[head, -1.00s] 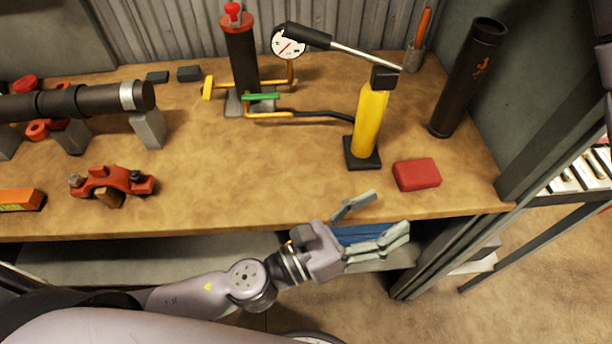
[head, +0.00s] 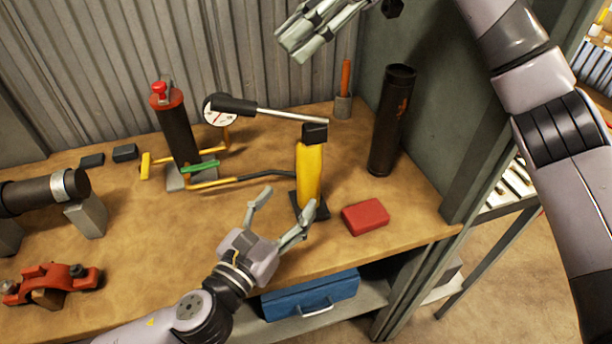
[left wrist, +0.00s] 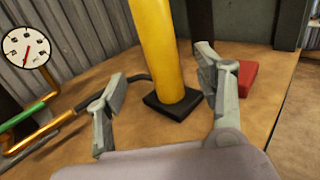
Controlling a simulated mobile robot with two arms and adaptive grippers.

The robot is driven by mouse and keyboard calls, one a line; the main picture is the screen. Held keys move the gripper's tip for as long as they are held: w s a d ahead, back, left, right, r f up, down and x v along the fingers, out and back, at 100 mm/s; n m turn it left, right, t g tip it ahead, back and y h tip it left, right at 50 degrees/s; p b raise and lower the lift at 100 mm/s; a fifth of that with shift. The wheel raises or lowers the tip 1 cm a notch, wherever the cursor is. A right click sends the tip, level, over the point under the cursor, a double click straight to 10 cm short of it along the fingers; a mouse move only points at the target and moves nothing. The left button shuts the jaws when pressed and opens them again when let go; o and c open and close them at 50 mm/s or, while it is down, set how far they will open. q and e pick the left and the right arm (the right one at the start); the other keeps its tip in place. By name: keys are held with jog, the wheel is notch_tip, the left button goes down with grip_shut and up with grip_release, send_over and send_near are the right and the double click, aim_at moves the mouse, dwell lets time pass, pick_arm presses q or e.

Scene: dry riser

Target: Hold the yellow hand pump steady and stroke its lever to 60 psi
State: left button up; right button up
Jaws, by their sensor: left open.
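The yellow hand pump (head: 309,172) stands upright on its black base near the front right of the bench; it also shows in the left wrist view (left wrist: 155,48). Its lever (head: 285,115), a silver rod with a black grip, points left from the black pump head. My left gripper (head: 290,199) is open and empty, low in front of the pump body. In the left wrist view the pump body shows beyond and between its fingers. My right gripper (head: 298,42) is above and behind the lever, apart from it; its opening is unclear. The dial gauge (head: 216,115) is partly hidden by the lever grip.
A hose (head: 255,176) runs left from the pump to the dark riser cylinder (head: 179,130) with a green handle (head: 200,166). A red block (head: 366,216) lies right of the pump. A dark tube (head: 391,120) and an orange-handled tool in a cup (head: 343,100) stand behind.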

aim_at(303, 183)
pick_arm(q)
jog(key=x, duration=0.8)
jog(key=shift+w+d, duration=0.2)
jog(key=shift+w, duration=0.15)
jog(key=shift+c, duration=0.2)
grip_shut()
dwell(0.5)
